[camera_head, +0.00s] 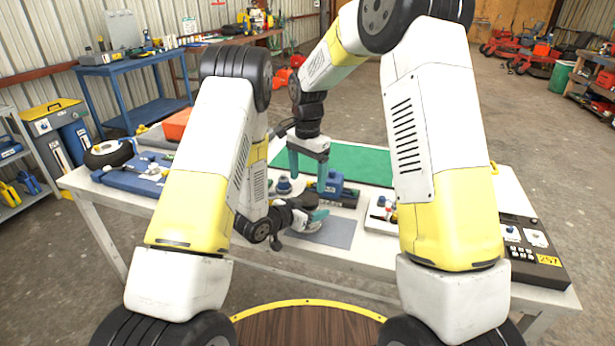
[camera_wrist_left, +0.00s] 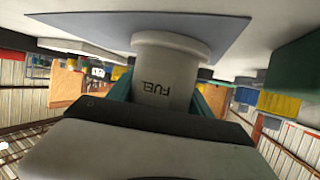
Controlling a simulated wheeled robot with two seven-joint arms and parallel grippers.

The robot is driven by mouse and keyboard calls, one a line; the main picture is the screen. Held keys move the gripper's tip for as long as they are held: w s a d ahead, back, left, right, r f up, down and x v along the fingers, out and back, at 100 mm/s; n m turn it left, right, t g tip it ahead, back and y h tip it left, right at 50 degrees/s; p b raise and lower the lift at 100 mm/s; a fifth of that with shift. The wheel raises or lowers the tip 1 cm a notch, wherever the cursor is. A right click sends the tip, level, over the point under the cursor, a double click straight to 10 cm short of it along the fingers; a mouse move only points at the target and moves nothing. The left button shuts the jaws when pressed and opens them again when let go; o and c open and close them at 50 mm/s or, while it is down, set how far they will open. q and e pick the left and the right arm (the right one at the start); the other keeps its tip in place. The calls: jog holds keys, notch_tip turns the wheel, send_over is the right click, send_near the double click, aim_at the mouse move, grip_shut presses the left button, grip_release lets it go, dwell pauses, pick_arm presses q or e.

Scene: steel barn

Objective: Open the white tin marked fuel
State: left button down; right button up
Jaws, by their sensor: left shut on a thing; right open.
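The white tin marked FUEL (camera_wrist_left: 165,75) stands on a grey mat (camera_head: 336,233). In the left wrist view, which is upside down, its lettering shows and its wider end is against the mat. My left gripper (camera_head: 316,221) is shut around the tin, with a teal finger on either side. In the head view the tin is mostly hidden by this gripper. Whether a lid is on its top cannot be seen. My right gripper (camera_head: 308,166) is open and empty, pointing down above and behind the left one.
A blue device (camera_head: 331,184) stands just behind the mat, close to the right gripper. A green mat (camera_head: 361,164) lies farther back. A dark control box (camera_head: 535,256) is at the right end of the white table, and a blue case (camera_head: 140,178) at the left.

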aim_at(307, 199)
notch_tip(307, 199, down, 7)
jog(key=shift+r, duration=0.2)
jog(key=c, duration=1.5)
jog(key=shift+o, duration=0.2)
jog(key=n, duration=0.3)
jog(key=o, duration=1.5)
jog(key=shift+o, duration=0.2)
jog(key=shift+r, duration=2.3)
pick_arm(q)
jog(key=shift+c, duration=1.8)
grip_release()
